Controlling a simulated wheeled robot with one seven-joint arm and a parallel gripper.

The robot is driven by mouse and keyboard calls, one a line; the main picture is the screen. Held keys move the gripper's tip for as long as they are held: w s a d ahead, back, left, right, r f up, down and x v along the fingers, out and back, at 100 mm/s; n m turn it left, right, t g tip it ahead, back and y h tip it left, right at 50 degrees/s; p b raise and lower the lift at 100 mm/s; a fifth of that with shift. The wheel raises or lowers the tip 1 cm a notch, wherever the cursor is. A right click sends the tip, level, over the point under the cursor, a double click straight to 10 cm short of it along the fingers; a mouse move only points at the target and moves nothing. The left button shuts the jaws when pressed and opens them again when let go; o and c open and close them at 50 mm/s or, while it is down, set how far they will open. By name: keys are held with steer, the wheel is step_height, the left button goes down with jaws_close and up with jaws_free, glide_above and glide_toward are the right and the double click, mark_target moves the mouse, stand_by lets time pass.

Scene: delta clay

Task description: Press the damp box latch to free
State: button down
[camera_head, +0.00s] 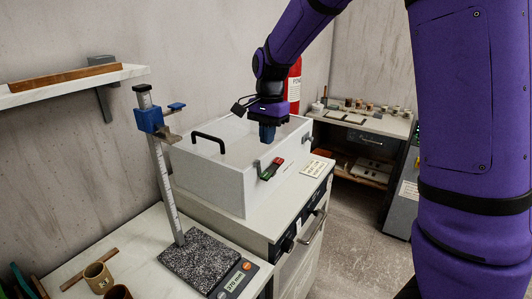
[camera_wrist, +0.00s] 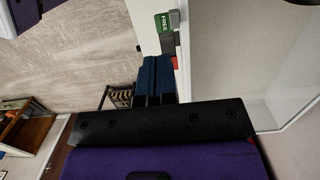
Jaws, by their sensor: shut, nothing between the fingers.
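The damp box (camera_head: 208,181) is a white box on the counter, with a pale top and a black handle (camera_head: 208,138). Its latch (camera_head: 271,169) is on the front wall near the top edge, with green and red parts. In the wrist view a green label reading FREE (camera_wrist: 163,22) and a red part (camera_wrist: 174,62) show by the box's edge. My gripper (camera_head: 267,140) is shut and empty, with blue fingers pointing down above the latch, apart from it in the head view. The fingers (camera_wrist: 155,80) partly hide the latch area in the wrist view.
A height gauge (camera_head: 160,160) on a speckled base (camera_head: 199,259) stands left of the box. A paper card (camera_head: 317,169) lies on the counter to the right. A red cylinder (camera_head: 294,85) is on the wall behind. Cups (camera_head: 98,276) stand at the front left.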

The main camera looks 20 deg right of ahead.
steer(key=r, duration=0.3)
steer(key=a+r, duration=0.1)
steer(key=r, duration=0.1)
steer(key=shift+s+a+r, duration=0.1)
steer(key=shift+s+r, duration=0.2)
steer(key=shift+s, duration=0.05)
steer(key=s+d+r+n+t, duration=0.1)
steer(key=s+d+r+n, duration=0.15)
steer(key=s, duration=0.45)
steer(key=s+d+r+n+t, duration=0.2)
steer(key=s+r+n, duration=0.15)
steer(key=s, duration=0.35)
steer(key=s+d+n+t, duration=0.2)
steer(key=s+n, duration=0.2)
steer(key=s, duration=1)
steer(key=shift+s+d+f+n+t+h, duration=0.2)
steer(key=shift+s+f+n+t+h, duration=0.05)
steer(key=shift+f+n+t+h, duration=0.15)
